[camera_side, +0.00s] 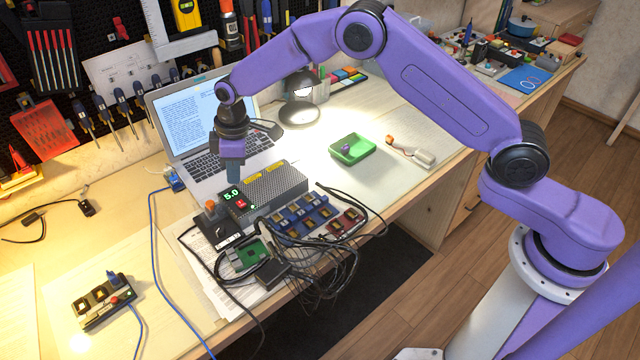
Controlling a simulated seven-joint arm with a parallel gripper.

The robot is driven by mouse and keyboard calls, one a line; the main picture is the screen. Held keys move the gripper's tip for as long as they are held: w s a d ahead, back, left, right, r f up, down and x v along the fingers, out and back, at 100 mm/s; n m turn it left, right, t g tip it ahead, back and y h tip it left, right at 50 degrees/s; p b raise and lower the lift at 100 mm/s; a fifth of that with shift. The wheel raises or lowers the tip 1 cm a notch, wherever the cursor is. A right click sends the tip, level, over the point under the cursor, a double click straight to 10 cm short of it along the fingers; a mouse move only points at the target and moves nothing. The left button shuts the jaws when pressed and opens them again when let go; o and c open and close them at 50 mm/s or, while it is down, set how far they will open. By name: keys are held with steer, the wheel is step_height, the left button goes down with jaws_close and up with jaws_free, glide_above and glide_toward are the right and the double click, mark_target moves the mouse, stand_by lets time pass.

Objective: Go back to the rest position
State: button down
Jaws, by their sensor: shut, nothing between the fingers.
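My gripper (233,173) is at the end of my purple arm, pointing down. It hangs just above or behind the power supply (262,192), a grey box with a perforated top and a lit green "5.0" display. The fingers are together with nothing visible between them. I cannot tell whether the fingertips touch the box. My arm arches from its base at the lower right over the bench to this spot.
An open laptop (203,115) stands close behind my gripper. Tangled black cables and a row of blue and red modules (302,217) lie in front. A green tray (352,149) and a lamp (299,112) stand to the right. A tool-hung pegboard (70,45) rises behind.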

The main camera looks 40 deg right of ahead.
steer(key=s+d+r, duration=0.3)
steer(key=s+r, duration=0.3)
steer(key=s, duration=0.5)
steer(key=s+d+r, duration=0.4)
steer(key=s+r, duration=0.3)
steer(key=s, duration=0.3)
steer(key=s+d+h, duration=0.1)
steer(key=s+d, duration=1.4)
steer(key=s, duration=0.5)
steer(key=shift+d+r+n+g, duration=0.15)
steer(key=shift+r+n+g, duration=0.15)
steer(key=shift+r+g, duration=0.15)
